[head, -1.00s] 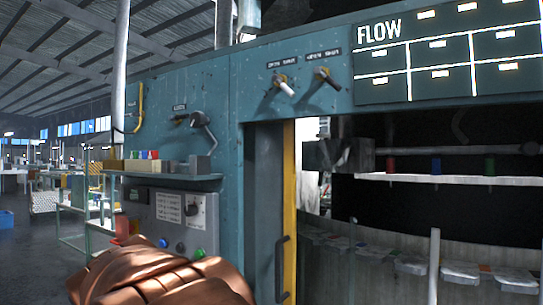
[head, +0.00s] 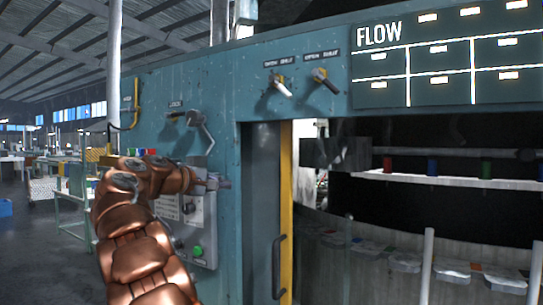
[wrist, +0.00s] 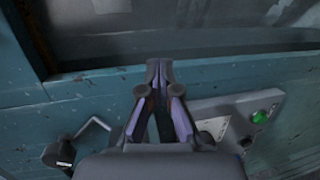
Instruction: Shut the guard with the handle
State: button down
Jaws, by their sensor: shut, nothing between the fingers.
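The guard (head: 262,210) is a tall grey sliding panel with a yellow edge strip (head: 287,180), at the left side of the machine's opening in the head view. Its dark vertical handle (head: 279,265) is at the lower part of that edge. The opening to its right is uncovered. My gripper (head: 226,184) is left of the guard, in front of the blue housing and above and left of the handle, apart from it. In the wrist view my gripper (wrist: 158,68) is shut and empty. The handle cannot be made out there.
A control panel (head: 205,240) with a green button (head: 197,250) is just below my gripper. A bent lever (head: 203,130) is above it. Two switches (head: 280,86) sit higher. Several posts (head: 428,262) stand before the opening. Floor at left is open.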

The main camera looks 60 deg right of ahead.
aim_at(279, 159)
jog(key=s+d+r+m+g+h+p, duration=0.1)
jog(key=d+r+m+g+h, duration=0.1)
jog(key=d+r, duration=0.35)
jog(key=d+p, duration=0.1)
jog(key=d, duration=0.1)
jog(key=s+d+r+p, duration=0.1)
jog(key=d, duration=0.2)
jog(key=s+d+p, duration=0.1)
jog(key=d, duration=0.2)
jog(key=shift+s+d+r, duration=0.1)
jog(key=shift+s+r, duration=0.05)
jog(key=shift+s, duration=0.1)
jog(key=shift+s+f+b, duration=0.3)
jog(key=shift+s+b, duration=0.05)
jog(key=shift+b, duration=0.35)
jog(key=shift+s+b, duration=0.95)
jog(key=shift+s, duration=0.3)
jog(key=shift+s+r, duration=0.15)
jog(key=shift+s, duration=0.15)
jog(key=shift+s+b, duration=0.2)
jog(key=shift+b, duration=0.1)
